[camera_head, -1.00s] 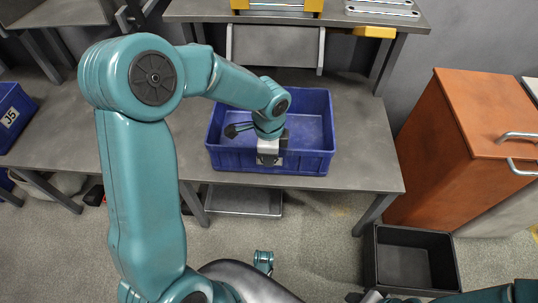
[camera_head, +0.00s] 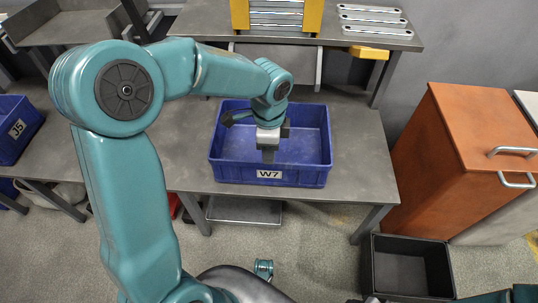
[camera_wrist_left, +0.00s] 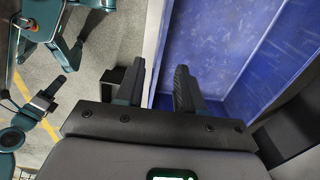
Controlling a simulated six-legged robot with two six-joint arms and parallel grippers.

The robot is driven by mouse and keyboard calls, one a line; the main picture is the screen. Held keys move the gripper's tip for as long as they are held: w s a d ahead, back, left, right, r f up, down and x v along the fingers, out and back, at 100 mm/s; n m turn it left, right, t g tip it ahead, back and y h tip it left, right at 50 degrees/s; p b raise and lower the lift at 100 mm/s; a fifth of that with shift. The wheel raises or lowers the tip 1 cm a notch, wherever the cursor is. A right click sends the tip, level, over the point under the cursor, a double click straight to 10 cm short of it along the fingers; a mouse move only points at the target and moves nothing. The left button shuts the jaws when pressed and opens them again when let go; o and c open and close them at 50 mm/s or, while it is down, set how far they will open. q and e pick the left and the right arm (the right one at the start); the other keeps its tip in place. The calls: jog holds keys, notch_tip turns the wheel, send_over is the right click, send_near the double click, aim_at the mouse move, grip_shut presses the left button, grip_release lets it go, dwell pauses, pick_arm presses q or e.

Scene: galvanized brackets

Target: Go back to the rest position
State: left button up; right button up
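My left gripper (camera_head: 270,152) is above the near part of a blue bin (camera_head: 222,172) labelled W7, with its fingers pointing down. In the left wrist view my left gripper (camera_wrist_left: 158,88) has two dark fingers well apart, with nothing between them. The blue bin's interior (camera_wrist_left: 225,50) shows beyond the fingers, and the part of it in view looks empty. My right arm shows only as a teal piece at the bottom right of the head view. Its gripper, if at the bottom edge (camera_head: 372,299), is too cut off to judge.
The bin stands on a grey table (camera_head: 360,150). A yellow rack (camera_head: 240,16) and metal brackets (camera_head: 370,19) are on the shelf behind. Another blue bin (camera_head: 14,145) is at left. An orange cabinet (camera_head: 440,150) and a black crate (camera_head: 410,275) stand at right.

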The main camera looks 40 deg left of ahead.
pick_arm(q)
jog(key=shift+r, duration=1.3)
jog(key=shift+s, duration=0.1)
